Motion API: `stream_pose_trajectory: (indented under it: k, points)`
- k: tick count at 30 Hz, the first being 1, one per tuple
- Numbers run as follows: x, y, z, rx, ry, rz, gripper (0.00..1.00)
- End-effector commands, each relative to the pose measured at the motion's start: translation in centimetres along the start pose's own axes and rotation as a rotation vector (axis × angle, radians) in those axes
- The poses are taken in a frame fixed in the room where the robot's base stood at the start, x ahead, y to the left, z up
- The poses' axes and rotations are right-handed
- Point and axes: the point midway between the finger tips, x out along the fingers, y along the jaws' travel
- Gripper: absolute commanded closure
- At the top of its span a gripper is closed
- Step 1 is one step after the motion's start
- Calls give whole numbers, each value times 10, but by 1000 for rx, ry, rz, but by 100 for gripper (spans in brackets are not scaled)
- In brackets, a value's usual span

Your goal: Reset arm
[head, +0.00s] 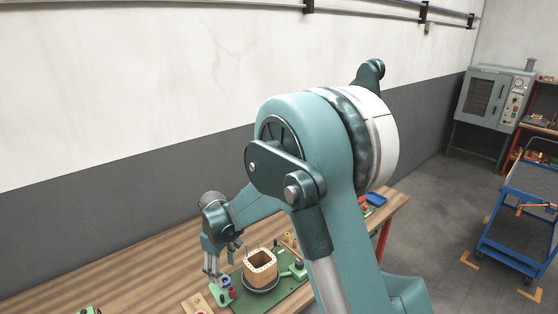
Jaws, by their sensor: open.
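My arm fills the middle of the head view and bends down to the left. My gripper (222,268) hangs with its fingers pointing down over the workbench (150,258). It is open, and I see nothing between its fingers. Just right of it a square tan coil part (260,261) with an open middle stands on a dark round base. That base rests on a green board (283,304). Whether the fingers touch anything below them is too small to tell.
Small green, blue and red parts (226,290) lie under my gripper. A green fixture (297,270) stands right of the coil part. A blue bin (376,200) is at the bench's far end. A blue cart (525,205) and an oven (492,95) stand at right.

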Motion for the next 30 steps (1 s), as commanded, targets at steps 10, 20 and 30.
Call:
stream_pose_trajectory:
  k: [10, 20, 30]
  points:
    - [-32, 16, 32, 67, 28, 18, 45]
    - [-82, 35, 88, 185, 79, 51, 45]
    - [-127, 46, 152, 307, 132, 86, 45]
